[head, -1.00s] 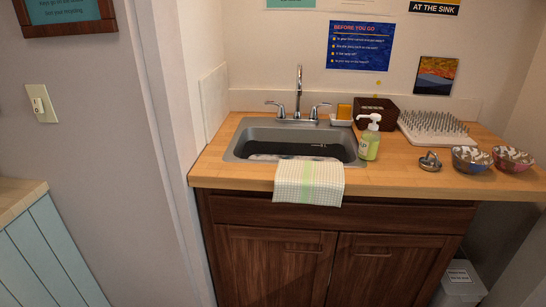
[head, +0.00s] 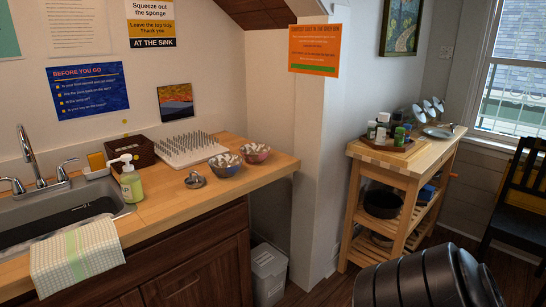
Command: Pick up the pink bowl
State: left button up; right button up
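Two small patterned bowls stand side by side near the right end of the wooden counter. The right one, with pink-red on its outside, looks like the pink bowl (head: 256,154). The left one (head: 226,166) looks more blue and grey and stands nearer to me. Both appear to have pale pieces in them. Neither of my grippers is in view. A dark ribbed part at the lower right seems to be my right arm.
Beside the bowls on the counter (head: 165,205) are a metal sink strainer (head: 195,180), a spiked drying rack (head: 190,150) and a soap bottle (head: 131,183). A wooden cart (head: 358,205) stands right of a wall corner. A bin (head: 268,275) stands below the counter end.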

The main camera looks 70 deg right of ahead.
aim_at(254, 152)
jog(key=z, duration=2.2)
jog(key=k, duration=0.45)
jog(key=z, duration=0.7)
jog(key=i, duration=1.4)
jog(key=u, duration=0.8)
